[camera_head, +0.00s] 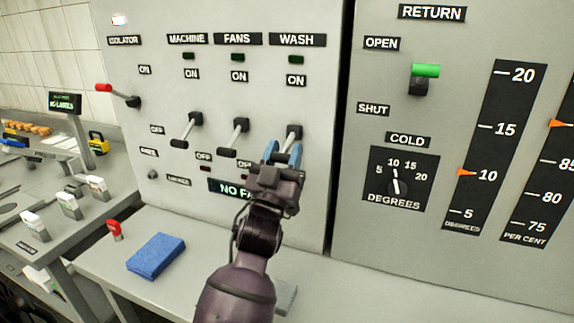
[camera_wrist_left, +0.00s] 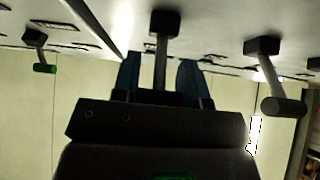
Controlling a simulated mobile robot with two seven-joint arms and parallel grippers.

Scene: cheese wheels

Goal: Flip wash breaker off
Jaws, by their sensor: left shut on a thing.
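The wash breaker (camera_head: 294,131) is the rightmost of three levers below the WASH label (camera_head: 297,40). Its lever slopes down from its dark base. My left gripper (camera_head: 283,152) has its blue fingertips on either side of this lever, shut on it, and hides its lower end. In the left wrist view the wash breaker lever (camera_wrist_left: 160,62) stands between the two blue fingers of my left gripper (camera_wrist_left: 158,82). My right gripper is not in view.
The fans breaker (camera_head: 235,138) and machine breaker (camera_head: 187,130) beside it also slope down. A red-tipped isolator lever (camera_head: 118,95) is at left. A green-handled return lever (camera_head: 424,78) is on the right panel. A blue sponge-like block (camera_head: 156,256) lies on the ledge.

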